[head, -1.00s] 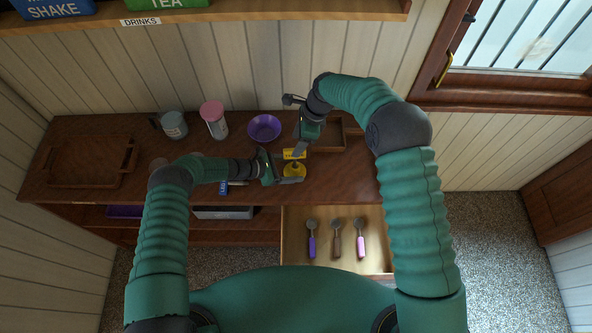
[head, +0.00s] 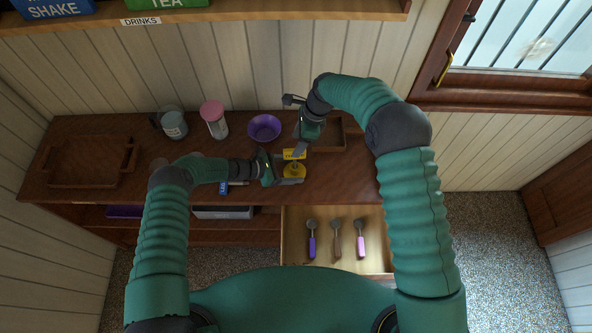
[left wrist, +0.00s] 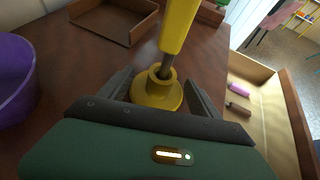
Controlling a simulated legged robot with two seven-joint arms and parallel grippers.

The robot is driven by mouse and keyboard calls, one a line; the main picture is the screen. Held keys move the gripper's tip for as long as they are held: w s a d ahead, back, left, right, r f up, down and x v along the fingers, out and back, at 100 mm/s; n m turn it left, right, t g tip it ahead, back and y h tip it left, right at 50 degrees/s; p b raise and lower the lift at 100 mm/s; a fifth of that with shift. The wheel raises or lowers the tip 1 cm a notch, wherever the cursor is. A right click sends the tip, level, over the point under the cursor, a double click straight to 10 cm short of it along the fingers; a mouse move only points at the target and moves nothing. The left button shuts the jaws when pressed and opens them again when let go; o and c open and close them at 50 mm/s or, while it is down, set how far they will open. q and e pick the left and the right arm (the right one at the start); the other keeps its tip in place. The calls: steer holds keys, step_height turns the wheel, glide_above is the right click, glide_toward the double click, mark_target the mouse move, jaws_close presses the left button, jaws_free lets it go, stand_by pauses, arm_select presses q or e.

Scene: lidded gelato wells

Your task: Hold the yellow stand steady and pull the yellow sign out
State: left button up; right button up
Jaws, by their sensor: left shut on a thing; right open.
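The yellow stand (head: 294,171) stands on the wooden counter near its front edge, and it also shows in the left wrist view (left wrist: 157,95) as a round base with a raised collar. The yellow sign (head: 294,154) is upright above it, and its grey stem goes down into the collar in the left wrist view (left wrist: 178,28). My left gripper (head: 288,171) is shut on the stand, one finger on each side of the base. My right gripper (head: 299,147) is open beside the sign's upper part. Its fingertips partly cover the sign, so I cannot tell whether they touch it.
A purple bowl (head: 264,128), a pink-lidded jar (head: 214,120) and a grey container (head: 173,125) stand behind on the counter. A wooden tray (head: 329,136) is behind my right gripper. The open drawer (head: 290,241) in front holds several scoops.

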arm_select(q)
steer(key=shift+s+f, duration=0.15)
steer(key=shift+f, duration=0.05)
arm_select(e)
steer(key=shift+c, duration=0.7)
arm_select(q)
steer(key=shift+a, duration=0.1)
arm_select(e)
steer(key=shift+y, duration=0.3)
steer(key=v, duration=0.5)
steer(key=shift+w+d+r, duration=0.15)
steer(key=shift+d, duration=0.25)
steer(key=c, duration=0.4)
steer(key=shift+d+r+n, duration=0.1)
steer(key=shift+r+n, duration=0.05)
steer(key=shift+n, duration=0.15)
steer(key=x, duration=0.8)
steer(key=shift+f, duration=0.35)
steer(key=shift+c, duration=0.2)
jaws_close()
steer(key=shift+r, duration=0.25)
